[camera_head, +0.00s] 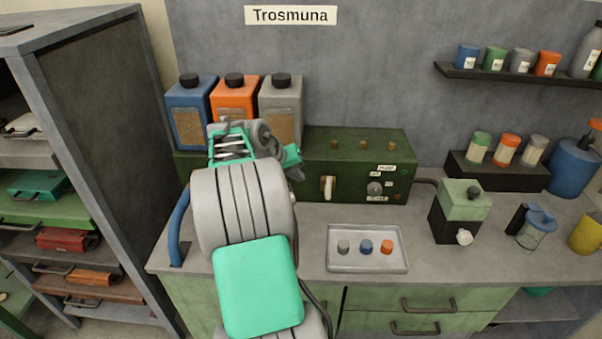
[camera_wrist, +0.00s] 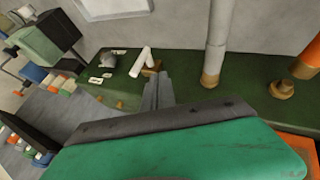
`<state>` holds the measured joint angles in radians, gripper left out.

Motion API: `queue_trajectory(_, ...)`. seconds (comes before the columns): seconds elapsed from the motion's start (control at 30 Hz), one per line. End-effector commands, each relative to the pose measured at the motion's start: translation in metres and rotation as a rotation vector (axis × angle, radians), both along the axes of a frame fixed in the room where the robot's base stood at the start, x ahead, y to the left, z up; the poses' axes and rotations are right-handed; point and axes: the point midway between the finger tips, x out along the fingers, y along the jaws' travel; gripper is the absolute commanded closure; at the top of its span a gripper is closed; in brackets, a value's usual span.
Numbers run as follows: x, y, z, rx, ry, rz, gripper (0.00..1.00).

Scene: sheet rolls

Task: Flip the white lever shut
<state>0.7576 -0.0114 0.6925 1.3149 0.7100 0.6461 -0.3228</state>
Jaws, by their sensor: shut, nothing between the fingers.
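The white lever (camera_head: 327,187) is on the front of a dark green box (camera_head: 350,150), left of a grey knob (camera_head: 375,189). In the wrist view the lever (camera_wrist: 141,62) sits on a small brass mount (camera_wrist: 152,68) and looks tilted. My gripper (camera_head: 297,173) is a little left of the lever and higher in the head view. In the wrist view the closed fingers (camera_wrist: 158,92) are close to the brass mount, with nothing held. I cannot tell if they touch it. My arm hides the left part of the green box.
Blue, orange and grey canisters (camera_head: 281,110) stand behind the box. A tray (camera_head: 368,264) with small coloured pieces lies in front. A green and black device (camera_head: 460,210) stands to the right. A pale pipe with a brass collar (camera_wrist: 211,77) is near my fingers in the wrist view.

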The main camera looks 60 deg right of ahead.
Motion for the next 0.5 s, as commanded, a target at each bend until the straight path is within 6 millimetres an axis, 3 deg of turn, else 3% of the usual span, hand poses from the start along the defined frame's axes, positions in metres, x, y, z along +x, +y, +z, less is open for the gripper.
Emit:
queue_trajectory(0.3,-0.011,-0.041,-0.055,0.003,0.001,-0.003,1.0)
queue_trajectory(0.5,-0.036,-0.059,-0.051,0.001,-0.001,-0.002,1.0)
